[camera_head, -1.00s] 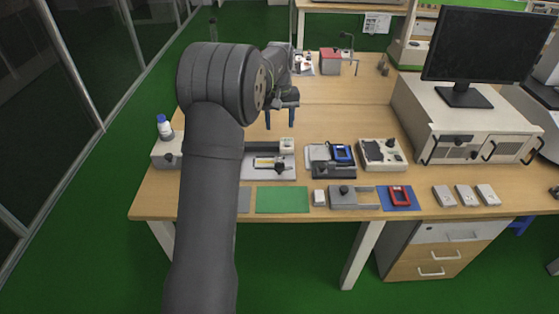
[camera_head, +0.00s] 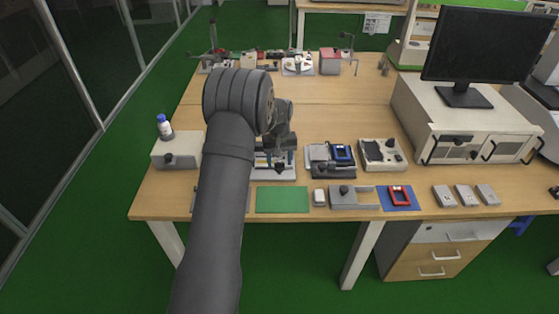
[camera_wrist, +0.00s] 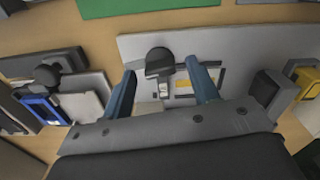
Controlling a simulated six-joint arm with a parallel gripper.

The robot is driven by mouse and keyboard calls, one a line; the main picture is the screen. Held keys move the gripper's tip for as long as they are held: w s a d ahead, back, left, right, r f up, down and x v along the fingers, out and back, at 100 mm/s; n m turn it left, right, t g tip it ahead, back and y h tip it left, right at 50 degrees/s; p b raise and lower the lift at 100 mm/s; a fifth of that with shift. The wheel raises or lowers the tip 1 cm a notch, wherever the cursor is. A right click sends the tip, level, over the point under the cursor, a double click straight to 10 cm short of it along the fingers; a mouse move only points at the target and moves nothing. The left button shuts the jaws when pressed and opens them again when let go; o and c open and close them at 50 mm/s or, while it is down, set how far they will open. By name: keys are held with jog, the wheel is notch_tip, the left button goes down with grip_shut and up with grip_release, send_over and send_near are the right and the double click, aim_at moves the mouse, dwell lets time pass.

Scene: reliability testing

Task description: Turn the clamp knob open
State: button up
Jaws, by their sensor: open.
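A flat grey clamp fixture (camera_head: 288,174) lies on the table just behind the green mat. Its black knob (camera_wrist: 158,62) shows in the wrist view, with a small yellow-and-white part (camera_wrist: 182,84) beside it. My gripper (camera_wrist: 160,70) is open, with its two blue fingers on either side of the knob in that view. I cannot tell whether the fingers touch the knob or are still above it. In the head view my gripper (camera_head: 278,158) is over the fixture, and my arm hides its left part.
A black fixture holding a blue device (camera_head: 341,153) stands close on the right. A pale box with dark knobs (camera_head: 382,154) is beyond it. The green mat (camera_head: 282,199) is clear in front. A white box (camera_head: 177,150) with a bottle (camera_head: 164,127) stands left.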

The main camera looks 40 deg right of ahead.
aim_at(279, 163)
jog(key=shift+f, duration=0.15)
jog(key=shift+c, duration=0.4)
jog(key=c, duration=0.9)
jog(key=shift+m, duration=1.1)
jog(key=o, duration=1)
notch_tip(279, 163, up, 18)
jog(key=shift+f, duration=0.25)
